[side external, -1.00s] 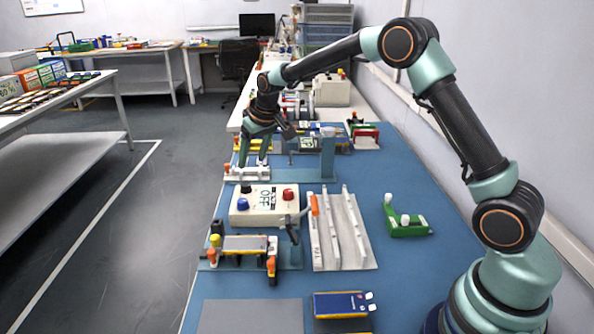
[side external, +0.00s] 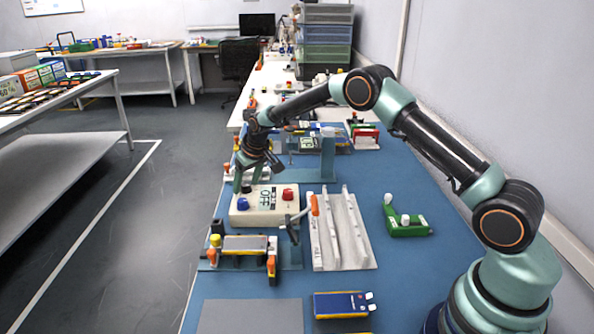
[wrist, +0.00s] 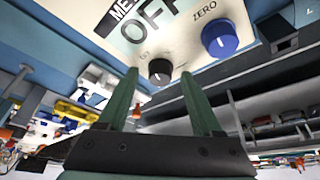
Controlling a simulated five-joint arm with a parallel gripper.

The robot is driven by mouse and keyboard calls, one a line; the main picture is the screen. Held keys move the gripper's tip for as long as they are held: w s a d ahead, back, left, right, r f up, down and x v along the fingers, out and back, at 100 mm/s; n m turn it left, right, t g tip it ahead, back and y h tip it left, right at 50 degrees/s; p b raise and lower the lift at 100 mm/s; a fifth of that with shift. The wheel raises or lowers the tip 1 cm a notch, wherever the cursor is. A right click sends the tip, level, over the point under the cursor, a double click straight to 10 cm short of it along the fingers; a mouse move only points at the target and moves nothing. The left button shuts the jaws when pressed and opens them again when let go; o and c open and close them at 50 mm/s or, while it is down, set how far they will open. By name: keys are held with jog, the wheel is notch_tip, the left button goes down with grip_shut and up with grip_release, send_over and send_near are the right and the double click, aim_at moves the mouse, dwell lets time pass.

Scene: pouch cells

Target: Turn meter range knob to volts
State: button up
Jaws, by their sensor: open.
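My gripper (side external: 252,178) is over the far side of the meter. In the wrist view its open green fingers (wrist: 158,78) appear on either side of the black knob, with gaps; contact is not visible.
A fixture with a grey plate and orange clamps (side external: 245,243) stands in front of the meter. A white railed rack (side external: 340,230) is to its right, then a green bracket (side external: 408,222). A blue-yellow device (side external: 342,304) lies nearer. Blue mat is clear around the bracket.

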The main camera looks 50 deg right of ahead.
grip_shut()
jog(key=shift+m, duration=0.7)
grip_release()
jog(key=v, duration=1.2)
jog(key=shift+r, duration=0.1)
